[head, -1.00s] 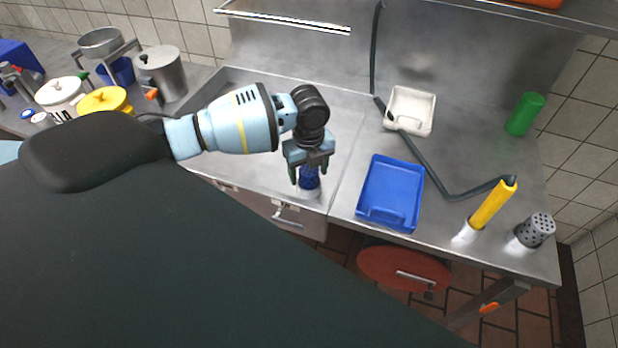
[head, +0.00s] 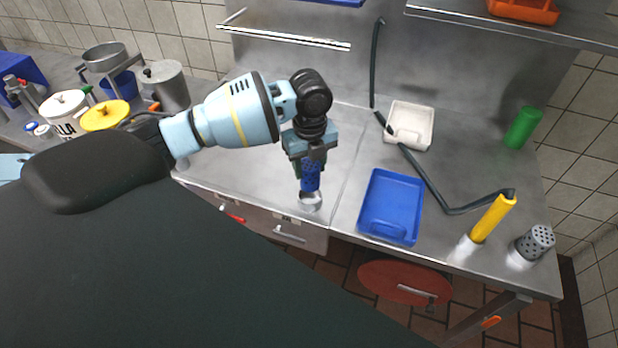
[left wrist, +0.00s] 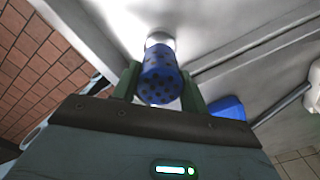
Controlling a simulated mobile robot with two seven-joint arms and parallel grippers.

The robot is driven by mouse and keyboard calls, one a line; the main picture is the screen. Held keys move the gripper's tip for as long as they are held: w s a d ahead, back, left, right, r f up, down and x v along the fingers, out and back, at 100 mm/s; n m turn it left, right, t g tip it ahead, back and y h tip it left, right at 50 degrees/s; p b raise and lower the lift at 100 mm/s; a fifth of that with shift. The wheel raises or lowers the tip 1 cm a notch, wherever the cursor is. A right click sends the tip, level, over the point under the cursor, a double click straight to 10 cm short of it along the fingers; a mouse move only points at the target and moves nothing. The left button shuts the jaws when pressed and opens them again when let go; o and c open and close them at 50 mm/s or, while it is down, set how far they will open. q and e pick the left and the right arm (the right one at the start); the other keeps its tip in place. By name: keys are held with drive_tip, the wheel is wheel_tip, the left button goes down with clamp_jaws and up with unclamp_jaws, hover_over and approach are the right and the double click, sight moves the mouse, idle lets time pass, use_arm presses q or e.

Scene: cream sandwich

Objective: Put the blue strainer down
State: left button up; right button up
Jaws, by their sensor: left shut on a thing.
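The blue strainer (head: 310,179), a small perforated cylinder, is in my left gripper (head: 311,170) over the front part of the steel counter (head: 348,150). In the left wrist view the strainer (left wrist: 160,76) sits between the two green fingers of the gripper (left wrist: 160,84), which is shut on it. Its hole-dotted end faces the wrist camera. A bright patch shows on the steel just beneath the strainer. I cannot tell whether its lower end touches the counter. My right gripper is not in view.
A blue tray (head: 391,232) lies just right of the gripper, with a white tray (head: 422,148) behind it. A yellow-handled hose (head: 492,219), grey perforated cylinder (head: 535,242) and green cylinder (head: 522,128) stand further right. Pots (head: 165,84) are at left. Bare steel surrounds the strainer.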

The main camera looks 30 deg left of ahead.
sight(310, 164)
use_arm(q)
drive_tip(key=shift+r, duration=1.65)
